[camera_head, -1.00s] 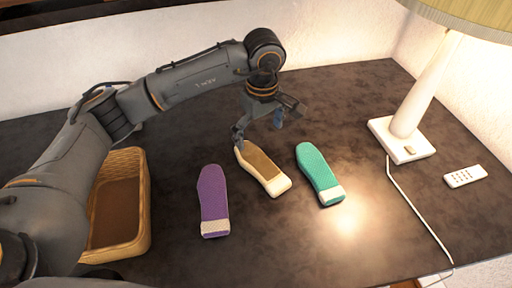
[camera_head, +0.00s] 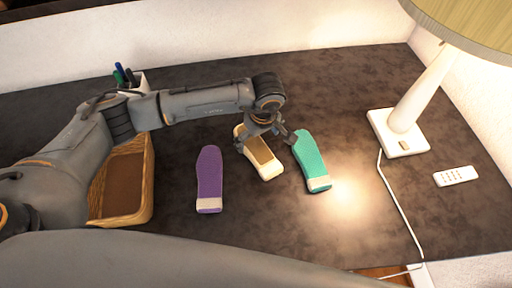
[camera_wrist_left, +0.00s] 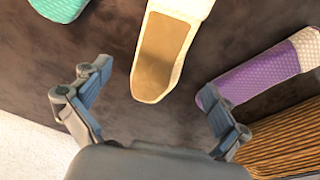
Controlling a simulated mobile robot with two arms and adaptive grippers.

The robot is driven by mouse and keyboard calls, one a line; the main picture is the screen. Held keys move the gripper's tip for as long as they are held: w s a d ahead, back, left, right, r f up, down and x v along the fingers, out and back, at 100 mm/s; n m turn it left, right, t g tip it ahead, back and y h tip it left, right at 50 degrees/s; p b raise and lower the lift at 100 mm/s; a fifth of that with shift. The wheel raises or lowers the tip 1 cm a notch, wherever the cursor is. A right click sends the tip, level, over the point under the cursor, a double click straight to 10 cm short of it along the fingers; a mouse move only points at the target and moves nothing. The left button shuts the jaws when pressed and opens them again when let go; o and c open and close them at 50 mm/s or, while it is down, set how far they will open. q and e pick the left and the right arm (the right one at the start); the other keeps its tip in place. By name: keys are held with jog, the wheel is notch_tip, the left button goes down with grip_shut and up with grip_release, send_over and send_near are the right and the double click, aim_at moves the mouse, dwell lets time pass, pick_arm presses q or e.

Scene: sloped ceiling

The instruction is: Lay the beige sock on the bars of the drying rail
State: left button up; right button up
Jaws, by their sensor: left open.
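The beige sock (camera_head: 264,164) lies flat on the dark table between the purple and the green sock, with a tan inner patch and a pale border. My left gripper (camera_head: 266,143) is open above it, fingers spread to either side of its far part. In the left wrist view the sock (camera_wrist_left: 163,55) points its rounded end between the open fingers (camera_wrist_left: 150,92), which do not touch it. Nothing is held. The drying rail is not seen in either view. My right gripper is not in view.
A purple sock (camera_head: 209,178) lies to the left and a green sock (camera_head: 311,160) close on the right. A wicker basket (camera_head: 147,185), pen cup (camera_head: 138,83), lamp (camera_head: 399,134) with cable, and white remote (camera_head: 455,176) stand around.

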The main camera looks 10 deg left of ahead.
aim_at(255, 148)
pick_arm(q)
jog(key=f, duration=0.1)
jog(key=f+p, duration=0.1)
jog(key=f, duration=0.1)
jog(key=f+p, duration=0.1)
jog(key=shift+w+a+f, duration=0.2)
jog(key=shift+a, duration=0.2)
jog(key=shift+f, duration=0.25)
jog(key=shift+c, duration=0.9)
jog(key=c, duration=1.2)
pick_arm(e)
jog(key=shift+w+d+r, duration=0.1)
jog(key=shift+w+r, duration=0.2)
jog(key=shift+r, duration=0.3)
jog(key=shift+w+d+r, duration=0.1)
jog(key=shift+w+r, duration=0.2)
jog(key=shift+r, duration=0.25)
pick_arm(q)
jog(key=shift+o, duration=0.2)
